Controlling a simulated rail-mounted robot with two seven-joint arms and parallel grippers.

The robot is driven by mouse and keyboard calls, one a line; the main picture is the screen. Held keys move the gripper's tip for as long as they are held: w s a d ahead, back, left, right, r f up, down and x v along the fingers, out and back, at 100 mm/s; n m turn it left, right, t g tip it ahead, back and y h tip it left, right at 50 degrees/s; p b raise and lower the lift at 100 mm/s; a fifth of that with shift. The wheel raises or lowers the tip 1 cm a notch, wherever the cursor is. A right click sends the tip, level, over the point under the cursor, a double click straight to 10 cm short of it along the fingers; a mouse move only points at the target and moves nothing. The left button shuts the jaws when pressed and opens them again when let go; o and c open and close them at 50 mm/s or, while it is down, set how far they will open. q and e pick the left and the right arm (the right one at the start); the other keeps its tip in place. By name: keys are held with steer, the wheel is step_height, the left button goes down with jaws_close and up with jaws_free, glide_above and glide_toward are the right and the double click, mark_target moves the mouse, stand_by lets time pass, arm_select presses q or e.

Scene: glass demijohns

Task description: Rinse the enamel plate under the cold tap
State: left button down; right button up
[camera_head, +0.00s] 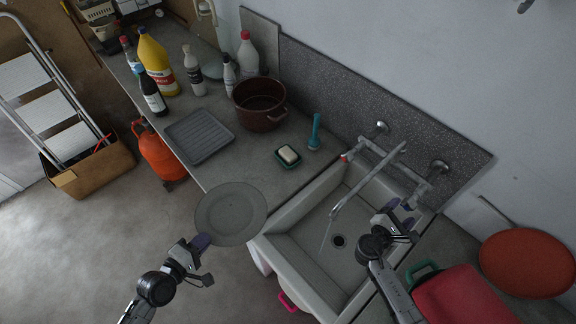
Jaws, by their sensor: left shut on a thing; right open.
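The grey enamel plate (230,213) is held up at the left of the sink, over the floor and the counter's front edge. My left gripper (203,243) is shut on the plate's near rim. The tap (368,178) reaches over the white sink (290,262) from the wall. A thin pale streak, which looks like running water, drops from its spout into the basin. A red mark (345,157) shows at the tap's left end and a blue one (407,205) at its right end. My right gripper (398,219) is open beside the blue end; I cannot tell whether it touches.
A soap dish (288,156), a blue brush (314,132), a dark red pot (260,103) and a grey drying tray (199,136) stand on the counter left of the sink. Several bottles stand further back. A red container (465,296) and a red round lid (527,263) are at right.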

mark_target(405, 208)
steer(key=shift+x, duration=2.1)
steer(key=shift+c, duration=0.3)
steer(key=c, duration=0.9)
steer(key=shift+o, duration=0.2)
steer(key=shift+f+m+b, duration=0.3)
steer(key=shift+m+b, duration=0.6)
steer(key=shift+b, duration=0.2)
steer(key=shift+r+m+b, duration=0.15)
steer(key=shift+m+b, duration=0.45)
steer(key=shift+m, duration=0.1)
steer(key=shift+r, duration=0.2)
steer(key=o, duration=0.9)
steer(key=shift+s+a, duration=0.1)
